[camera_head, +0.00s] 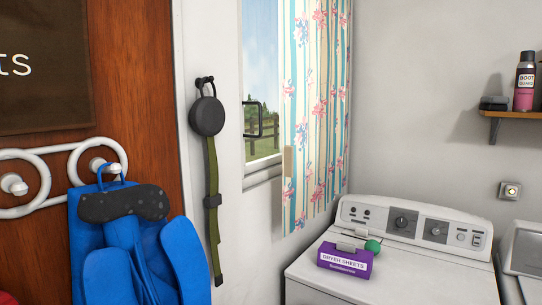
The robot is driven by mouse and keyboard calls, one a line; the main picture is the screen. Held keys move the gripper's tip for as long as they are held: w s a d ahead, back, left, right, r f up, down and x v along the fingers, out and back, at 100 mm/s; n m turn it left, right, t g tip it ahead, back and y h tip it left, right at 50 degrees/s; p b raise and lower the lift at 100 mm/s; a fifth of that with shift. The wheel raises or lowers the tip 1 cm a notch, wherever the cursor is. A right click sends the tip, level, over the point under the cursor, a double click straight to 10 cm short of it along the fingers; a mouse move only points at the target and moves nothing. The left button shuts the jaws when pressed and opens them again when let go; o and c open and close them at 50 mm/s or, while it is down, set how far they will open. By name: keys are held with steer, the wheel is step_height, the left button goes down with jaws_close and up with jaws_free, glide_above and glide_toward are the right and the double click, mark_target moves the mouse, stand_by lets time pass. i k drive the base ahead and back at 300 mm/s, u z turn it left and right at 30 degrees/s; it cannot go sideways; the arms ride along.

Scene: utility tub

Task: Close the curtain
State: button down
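The curtain (316,110) hangs at the right part of the window in the head view. It is striped cream and blue with pink flowers. A small beige tab (288,162) sits on its left edge. The left part of the window (262,85) is uncovered and shows sky, trees and a fence. A dark handle (253,119) is on the window frame. My gripper is not in view.
A white dryer (390,265) stands below and right of the curtain, with a purple dryer sheets box (345,262) on top. A dark round object with a green strap (206,116) hangs left of the window. Blue gear (125,250) hangs at the left.

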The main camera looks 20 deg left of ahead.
mark_target(310, 28)
steer(key=u, duration=0.9)
steer(key=i, duration=0.85)
steer(key=u, duration=0.8)
